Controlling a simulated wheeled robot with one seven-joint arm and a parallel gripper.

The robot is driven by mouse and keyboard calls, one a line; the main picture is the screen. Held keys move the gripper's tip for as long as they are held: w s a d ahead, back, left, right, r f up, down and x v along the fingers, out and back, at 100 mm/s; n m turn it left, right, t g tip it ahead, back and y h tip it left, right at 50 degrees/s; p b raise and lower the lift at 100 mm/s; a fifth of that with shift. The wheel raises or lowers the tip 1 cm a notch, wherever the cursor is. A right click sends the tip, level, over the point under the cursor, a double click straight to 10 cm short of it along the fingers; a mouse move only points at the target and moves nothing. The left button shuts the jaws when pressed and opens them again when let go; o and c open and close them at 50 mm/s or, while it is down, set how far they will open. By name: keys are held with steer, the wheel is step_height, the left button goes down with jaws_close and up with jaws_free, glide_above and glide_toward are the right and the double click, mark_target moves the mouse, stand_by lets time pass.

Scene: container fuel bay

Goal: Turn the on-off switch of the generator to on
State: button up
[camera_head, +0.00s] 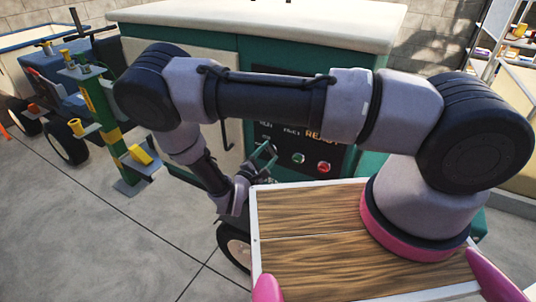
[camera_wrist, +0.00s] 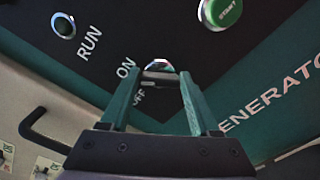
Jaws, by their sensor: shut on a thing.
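The generator (camera_head: 364,82) is a green cabinet with a pale top and a black control panel. In the wrist view its black panel (camera_wrist: 185,30) shows ON and OFF labels beside the on-off switch (camera_wrist: 160,65). My gripper (camera_wrist: 160,78) has its two green fingers closed around the switch, hiding most of it. I cannot tell which label the switch points to. In the head view my gripper (camera_head: 266,158) is at the panel's lower left, partly covered by my arm.
A green START button (camera_wrist: 222,12) and a RUN lamp (camera_wrist: 63,25) are near the fingers. A red button (camera_head: 323,166) sits right of the green one. A black handle (camera_wrist: 45,130) sticks out at left.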

steer(key=shift+m, duration=0.6)
steer(key=o, duration=1.4)
steer(key=shift+c, duration=0.2)
steer(key=v, duration=1.1)
steer(key=shift+f, duration=0.1)
